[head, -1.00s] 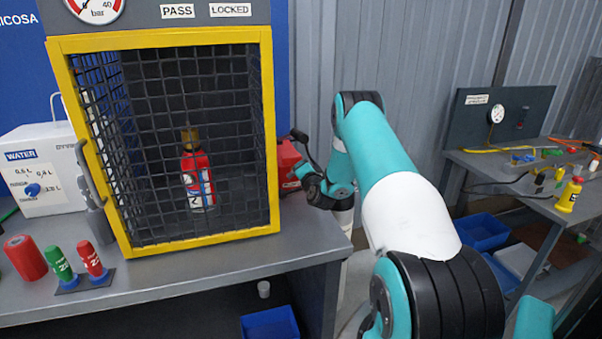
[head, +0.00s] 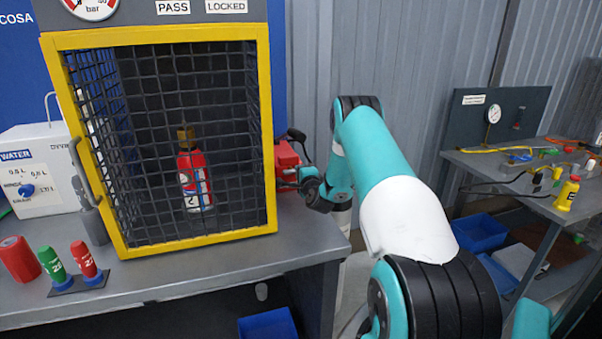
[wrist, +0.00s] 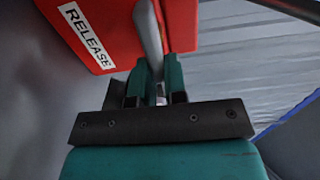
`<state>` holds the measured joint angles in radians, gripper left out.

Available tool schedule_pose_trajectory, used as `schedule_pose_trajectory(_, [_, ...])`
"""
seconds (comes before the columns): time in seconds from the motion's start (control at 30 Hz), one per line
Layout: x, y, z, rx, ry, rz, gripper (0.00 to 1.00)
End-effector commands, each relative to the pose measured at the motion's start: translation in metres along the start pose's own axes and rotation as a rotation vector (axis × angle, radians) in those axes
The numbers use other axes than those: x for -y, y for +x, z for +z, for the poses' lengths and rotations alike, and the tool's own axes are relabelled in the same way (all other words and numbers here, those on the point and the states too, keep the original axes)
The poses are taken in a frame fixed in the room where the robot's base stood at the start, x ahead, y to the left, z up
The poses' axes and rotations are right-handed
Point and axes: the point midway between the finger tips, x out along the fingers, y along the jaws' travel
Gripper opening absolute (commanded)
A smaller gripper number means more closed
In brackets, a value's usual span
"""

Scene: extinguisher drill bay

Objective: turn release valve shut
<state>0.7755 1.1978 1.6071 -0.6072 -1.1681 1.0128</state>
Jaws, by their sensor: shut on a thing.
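The release valve is a red box (wrist: 120,28) with a white RELEASE label and a grey lever (wrist: 149,35) in the wrist view. In the head view the red box (head: 286,160) sits at the right side of the caged cabinet, partly hidden by it. My gripper (wrist: 160,72) has its teal fingers shut on the lower part of the lever. In the head view my gripper (head: 298,178) is small beside the box, and its grip there is hard to make out.
A yellow-framed mesh cabinet (head: 267,130) with a red extinguisher (head: 193,180) inside stands on the grey bench (head: 220,260). A PASS sign and a LOCKED sign are above it. A side table (head: 520,205) with tools stands at the right.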

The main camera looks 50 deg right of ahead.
Motion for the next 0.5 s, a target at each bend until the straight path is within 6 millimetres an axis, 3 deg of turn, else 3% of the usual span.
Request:
schedule_pose_trajectory(0.37, [-0.0008, -0.0003, -0.0003, 0.000, 0.007, 0.001, 0.00])
schedule_pose_trajectory(0.4, [-0.0008, -0.0003, -0.0003, 0.000, 0.007, 0.001, 0.17])
schedule_pose_trajectory(0.5, [-0.0007, -0.0003, -0.0003, 0.000, 0.006, 0.001, 0.38])
